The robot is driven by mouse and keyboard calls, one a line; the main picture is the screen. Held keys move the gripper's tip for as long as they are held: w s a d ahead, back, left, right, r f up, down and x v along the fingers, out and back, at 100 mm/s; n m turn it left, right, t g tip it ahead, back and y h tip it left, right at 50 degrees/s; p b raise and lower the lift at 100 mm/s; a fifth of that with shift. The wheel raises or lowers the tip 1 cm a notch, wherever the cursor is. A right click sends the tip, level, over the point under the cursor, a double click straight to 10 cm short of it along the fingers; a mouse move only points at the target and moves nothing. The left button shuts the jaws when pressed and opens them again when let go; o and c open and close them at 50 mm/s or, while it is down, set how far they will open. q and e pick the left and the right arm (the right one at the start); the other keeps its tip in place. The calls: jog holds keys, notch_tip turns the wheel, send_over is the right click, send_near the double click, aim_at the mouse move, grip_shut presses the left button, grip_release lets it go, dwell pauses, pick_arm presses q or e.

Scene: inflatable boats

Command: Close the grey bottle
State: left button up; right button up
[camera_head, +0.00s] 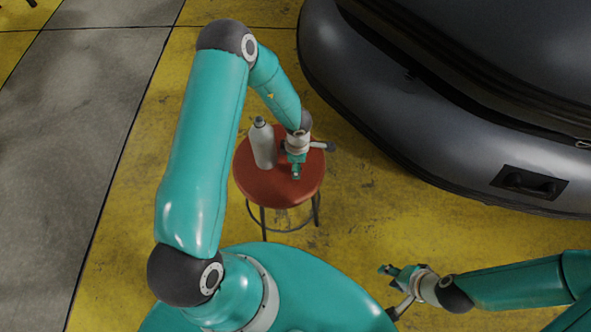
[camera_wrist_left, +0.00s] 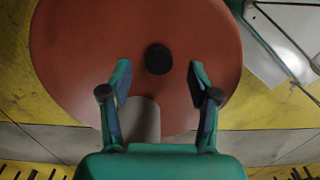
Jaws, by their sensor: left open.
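The grey bottle (camera_head: 264,146) stands upright on the round red stool (camera_head: 250,180), with a dark top end. In the left wrist view, part of the bottle (camera_wrist_left: 143,120) shows low between the fingers, and my gripper's body hides the rest. A small round black piece (camera_wrist_left: 158,59), which looks like a cap, shows against the seat beyond the fingertips. My left gripper (camera_wrist_left: 159,78) is open and empty, pointing down over the stool; in the head view it is just right of the bottle (camera_head: 296,172). My right gripper (camera_head: 386,275) is open and empty, away from the stool.
A large dark inflatable boat (camera_head: 420,130) lies at the right, behind the stool. The yellow floor (camera_head: 350,225) around the stool is clear. A grey floor strip (camera_head: 80,130) runs along the left.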

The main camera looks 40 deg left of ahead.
pick_arm(q)
notch_tip(320, 180, down, 2)
jog(key=shift+f, duration=0.1)
jog(key=c, duration=0.8)
jog(key=shift+r+p, duration=4.5)
jog(key=shift+r, duration=9.6)
